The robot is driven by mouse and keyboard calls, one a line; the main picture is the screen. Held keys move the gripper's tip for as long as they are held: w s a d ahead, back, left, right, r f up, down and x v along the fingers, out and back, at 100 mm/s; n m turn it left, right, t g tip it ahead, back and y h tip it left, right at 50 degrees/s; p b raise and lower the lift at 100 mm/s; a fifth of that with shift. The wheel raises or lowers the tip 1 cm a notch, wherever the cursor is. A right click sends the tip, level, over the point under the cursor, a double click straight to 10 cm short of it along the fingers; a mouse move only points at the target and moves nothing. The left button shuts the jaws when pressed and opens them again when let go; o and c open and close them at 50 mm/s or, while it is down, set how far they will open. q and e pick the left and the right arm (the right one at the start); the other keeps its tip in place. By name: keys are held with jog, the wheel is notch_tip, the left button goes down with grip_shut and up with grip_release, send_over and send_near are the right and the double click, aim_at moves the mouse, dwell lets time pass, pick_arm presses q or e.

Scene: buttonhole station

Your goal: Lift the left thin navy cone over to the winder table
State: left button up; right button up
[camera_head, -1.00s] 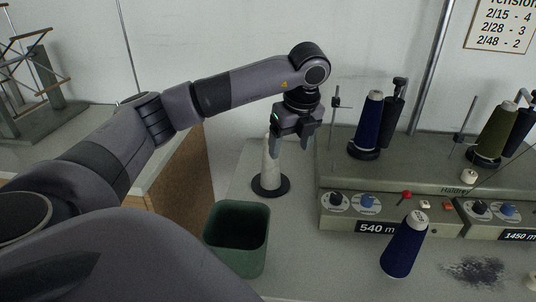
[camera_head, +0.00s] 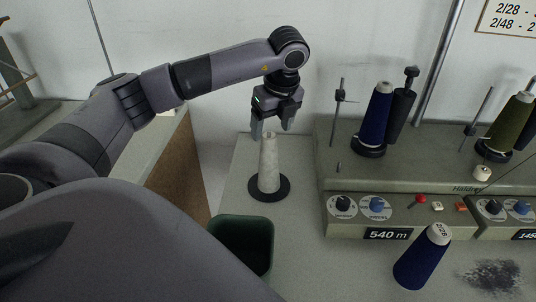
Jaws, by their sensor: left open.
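One navy cone (camera_head: 375,120) stands upright on a dark base on the left winder unit. Another navy cone (camera_head: 421,260), with a pale top marked 2/28, leans on the table (camera_head: 350,272) in front of that unit. A bare pale grey cone (camera_head: 269,168) stands upright on a black disc at the table's left part. My left gripper (camera_head: 273,130) is open, pointing down, with its fingertips around or just above the pale cone's tip; I cannot tell whether they touch it. It is well left of both navy cones. My right gripper is out of view.
The grey winder (camera_head: 345,178) with knobs and thin rods fills the right back. An olive cone (camera_head: 513,125) stands on its right unit. A green bin (camera_head: 243,228) is below the pale cone. Dark fluff (camera_head: 492,276) lies at front right.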

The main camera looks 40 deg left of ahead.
aim_at(269, 135)
pick_arm(q)
jog(key=x, duration=0.2)
jog(key=p+x, duration=0.1)
jog(key=x, duration=0.2)
jog(key=shift+w+a, duration=0.15)
jog(key=shift+a, duration=0.1)
grip_shut()
jog(key=shift+r, duration=0.1)
jog(key=shift+r, duration=0.1)
